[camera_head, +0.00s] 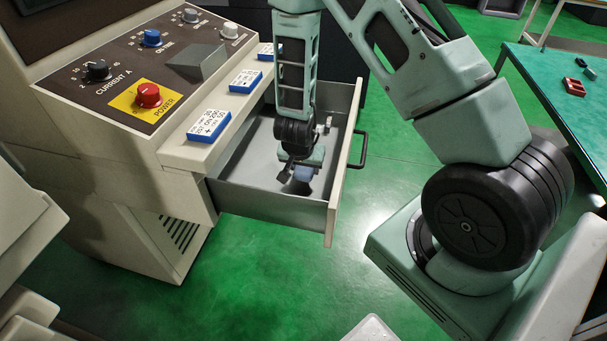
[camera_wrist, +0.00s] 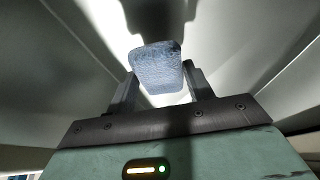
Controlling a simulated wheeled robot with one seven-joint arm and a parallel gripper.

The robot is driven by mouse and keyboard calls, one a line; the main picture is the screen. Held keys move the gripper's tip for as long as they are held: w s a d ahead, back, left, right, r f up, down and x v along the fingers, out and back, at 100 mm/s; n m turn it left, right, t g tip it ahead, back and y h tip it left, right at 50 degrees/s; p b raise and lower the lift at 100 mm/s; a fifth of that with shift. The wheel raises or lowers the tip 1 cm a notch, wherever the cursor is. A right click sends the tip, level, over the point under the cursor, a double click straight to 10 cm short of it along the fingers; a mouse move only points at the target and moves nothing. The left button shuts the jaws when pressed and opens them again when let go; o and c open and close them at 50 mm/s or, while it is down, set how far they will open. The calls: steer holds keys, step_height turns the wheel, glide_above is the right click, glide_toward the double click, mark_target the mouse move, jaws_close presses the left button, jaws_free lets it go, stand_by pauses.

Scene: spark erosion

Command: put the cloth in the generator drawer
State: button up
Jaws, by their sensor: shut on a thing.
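The generator drawer (camera_head: 330,195) is pulled open from the beige cabinet, with its dark handle on the right side. My gripper (camera_head: 297,174) is down inside the drawer, pointing at its floor. In the wrist view the cloth (camera_wrist: 158,68) is a folded, textured blue-grey pad between the two fingers (camera_wrist: 160,88). Pale drawer walls surround it there. I cannot tell whether the cloth touches the drawer floor.
The generator panel has a red power knob (camera_head: 148,95) and other knobs. Several blue-and-white labelled blocks (camera_head: 208,125) sit along its ledge, above the drawer's left side. A green-topped table (camera_head: 545,75) with a red item (camera_head: 574,87) stands at right. Green floor is clear in front of the drawer.

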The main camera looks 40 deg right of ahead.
mark_target(303, 171)
steer(key=shift+f, duration=1.45)
steer(key=shift+f, duration=0.1)
steer(key=o, duration=1)
steer(key=shift+o, duration=0.2)
